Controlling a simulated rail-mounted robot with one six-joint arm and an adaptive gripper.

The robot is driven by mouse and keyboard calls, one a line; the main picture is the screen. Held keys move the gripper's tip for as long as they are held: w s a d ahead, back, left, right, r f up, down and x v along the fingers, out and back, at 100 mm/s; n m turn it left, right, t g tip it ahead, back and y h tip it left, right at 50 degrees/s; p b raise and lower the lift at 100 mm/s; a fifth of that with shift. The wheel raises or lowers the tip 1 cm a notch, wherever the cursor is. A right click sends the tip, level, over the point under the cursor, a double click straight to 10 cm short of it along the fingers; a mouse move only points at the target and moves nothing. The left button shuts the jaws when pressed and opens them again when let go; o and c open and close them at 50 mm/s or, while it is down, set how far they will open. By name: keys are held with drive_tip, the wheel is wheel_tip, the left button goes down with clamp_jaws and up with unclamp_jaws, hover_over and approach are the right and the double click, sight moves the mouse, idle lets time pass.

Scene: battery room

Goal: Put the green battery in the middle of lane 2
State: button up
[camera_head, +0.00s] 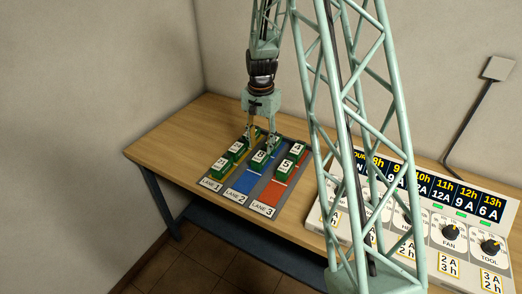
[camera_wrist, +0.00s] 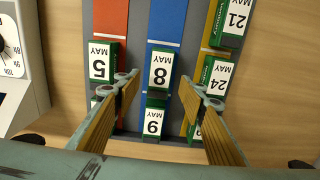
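Lane 2 (camera_head: 241,183) is the blue strip between yellow lane 1 and red lane 3. Two green batteries with white MAY labels show in it in the wrist view. One, marked 8 (camera_wrist: 160,70), sits just behind a white cross line; in the head view it is the lane 2 battery (camera_head: 259,157). The other (camera_wrist: 153,122), its number reading as 6 or 9, sits farther back. My gripper (camera_head: 260,144) points down over the rear of lane 2. Its fingers (camera_wrist: 165,88) are spread wide and empty, with clear gaps on both sides of these batteries.
Lane 1 holds green batteries marked 21 (camera_wrist: 236,17) and 24 (camera_wrist: 217,78), plus another partly behind a finger. Lane 3 holds green batteries, one marked 5 (camera_wrist: 102,62). A control panel (camera_head: 425,222) with knobs stands right. The table (camera_head: 165,147) is bare left of the lanes.

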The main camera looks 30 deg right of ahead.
drive_tip(key=shift+r, duration=2.2)
drive_tip(key=shift+r, duration=0.1)
wheel_tip(320, 180, up, 15)
drive_tip(key=n+t, duration=0.1)
drive_tip(key=n, duration=0.2)
hover_over(261, 154)
drive_tip(key=s+a, duration=0.7)
drive_tip(key=s, duration=0.1)
drive_tip(key=s+a+r+n+t, duration=0.1)
drive_tip(key=s+a+r+n, duration=0.15)
drive_tip(key=s+r, duration=0.3)
drive_tip(key=s+a+r+n, duration=0.1)
drive_tip(key=s+a+r, duration=0.3)
drive_tip(key=s+r, duration=0.15)
drive_tip(key=s+a+r+n, duration=0.1)
drive_tip(key=s+a+r, duration=0.1)
drive_tip(key=s, duration=0.6)
drive_tip(key=s+a+r+n+t, duration=0.1)
drive_tip(key=s+a+r+n, duration=0.1)
drive_tip(key=s, duration=0.6)
drive_tip(key=s+a+r+n+t, duration=0.1)
drive_tip(key=s+a+n, duration=0.1)
drive_tip(key=s, duration=0.6)
drive_tip(key=shift+s+a+r, duration=0.4)
